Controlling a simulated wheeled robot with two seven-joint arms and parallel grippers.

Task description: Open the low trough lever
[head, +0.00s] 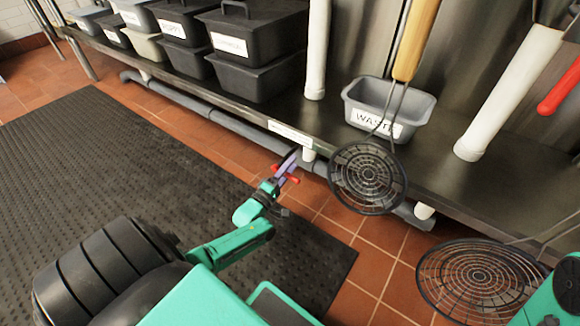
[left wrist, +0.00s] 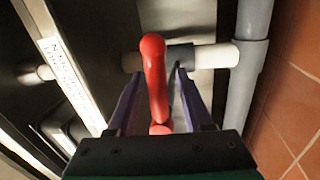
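The red lever (left wrist: 154,75) sits on a pale pipe with a dark collar (left wrist: 188,57) in the left wrist view. In the head view, small red parts of the lever (head: 293,179) show under the front edge of the metal shelf.
A grey pipe (head: 232,122) runs along under the shelf (head: 285,112). A grey WASTE bin (head: 415,103), dark lidded tubs (head: 262,76) and white vertical pipes stand on the shelf. A skimmer (head: 368,178) hangs in front; another (head: 475,280) is lower right.

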